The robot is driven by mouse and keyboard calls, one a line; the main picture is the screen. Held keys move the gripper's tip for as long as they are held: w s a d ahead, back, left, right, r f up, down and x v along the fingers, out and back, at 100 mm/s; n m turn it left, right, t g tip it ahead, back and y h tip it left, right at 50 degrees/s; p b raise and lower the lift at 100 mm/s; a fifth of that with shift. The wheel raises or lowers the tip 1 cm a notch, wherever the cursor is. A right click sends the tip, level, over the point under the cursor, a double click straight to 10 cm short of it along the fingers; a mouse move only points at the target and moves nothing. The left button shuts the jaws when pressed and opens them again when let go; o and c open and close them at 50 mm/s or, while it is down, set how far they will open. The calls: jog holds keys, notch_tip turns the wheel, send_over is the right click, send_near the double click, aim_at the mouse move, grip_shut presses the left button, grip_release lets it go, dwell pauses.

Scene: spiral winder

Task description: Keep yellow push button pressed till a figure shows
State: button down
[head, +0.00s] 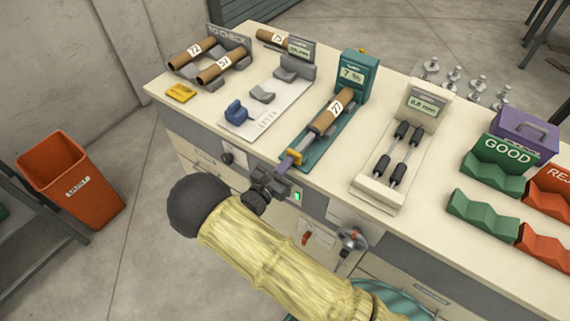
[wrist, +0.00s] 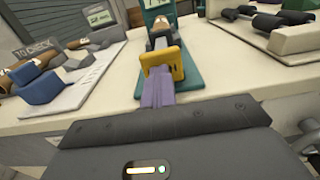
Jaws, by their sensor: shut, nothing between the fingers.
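My gripper (head: 287,164) is shut and empty, its purple fingers pointing at the front of the teal gauge. In the wrist view the fingers (wrist: 158,92) meet the lower front of a yellow part (wrist: 163,74). This yellow part (head: 291,154) sits at the near end of the gauge's teal base (head: 311,151); it looks like the push button. I cannot tell how far it is pressed. A brown tube (head: 325,118) with a number label lies on the base. The teal gauge's display (head: 351,75) seems to read "7 %", though it is small.
A cream gauge (head: 424,106) stands to the right, with dark rollers in front. Left are a blue-block gauge plate (head: 282,112) and a "TO CHECK" rack (head: 229,38) with tubes. Green (head: 484,209) and orange (head: 549,245) trays stand far right.

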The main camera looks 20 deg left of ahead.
jog(key=shift+w+r, duration=0.35)
jog(key=shift+w, duration=0.05)
dwell(0.5)
jog(key=b+v, duration=0.1)
jog(key=v, duration=1.3)
jog(key=shift+s+f+b, duration=0.3)
jog(key=shift+s+b, duration=0.05)
jog(key=shift+a, duration=0.15)
